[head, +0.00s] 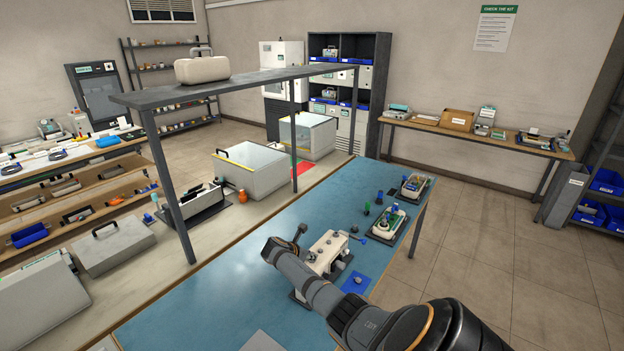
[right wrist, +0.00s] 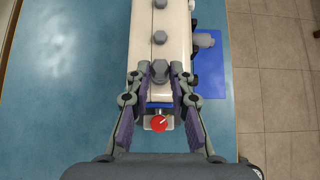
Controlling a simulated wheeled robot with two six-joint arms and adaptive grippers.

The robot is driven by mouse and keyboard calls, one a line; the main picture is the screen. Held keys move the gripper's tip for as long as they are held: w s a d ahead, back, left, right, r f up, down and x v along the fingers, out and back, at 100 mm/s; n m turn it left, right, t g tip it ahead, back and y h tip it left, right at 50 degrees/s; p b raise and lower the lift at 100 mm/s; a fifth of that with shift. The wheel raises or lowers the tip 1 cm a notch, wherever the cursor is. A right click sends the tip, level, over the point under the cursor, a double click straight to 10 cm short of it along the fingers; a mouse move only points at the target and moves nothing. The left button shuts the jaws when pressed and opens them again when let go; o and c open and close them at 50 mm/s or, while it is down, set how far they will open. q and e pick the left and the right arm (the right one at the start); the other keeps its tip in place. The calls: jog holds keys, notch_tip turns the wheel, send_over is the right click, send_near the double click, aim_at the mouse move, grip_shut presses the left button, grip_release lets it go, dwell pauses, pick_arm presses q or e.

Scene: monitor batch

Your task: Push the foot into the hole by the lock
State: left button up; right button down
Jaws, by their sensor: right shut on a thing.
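A cream monitor unit (head: 330,250) lies on the blue bench top, with several grey studs along its upper face. In the right wrist view the unit (right wrist: 160,20) runs away from my right gripper (right wrist: 158,76). The gripper's fingers straddle the unit's near end and are shut on a grey six-sided foot (right wrist: 160,70). I cannot tell how deep the foot sits, and the hole is hidden beneath it. A red round knob with a pale mark, likely the lock (right wrist: 158,123), shows between the fingers, close to the palm. My left gripper is not in view.
A blue mat (head: 356,283) with a small grey part lies right of the unit. Two trays of parts (head: 388,224) (head: 414,188) stand farther back on the bench. A raised shelf (head: 240,82) on posts stands to the left. The blue bench top left of the unit is clear.

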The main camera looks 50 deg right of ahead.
jog(key=c, duration=1.1)
grip_release()
jog(key=shift+f, duration=0.1)
jog(key=v, duration=1.2)
jog(key=shift+w, duration=0.1)
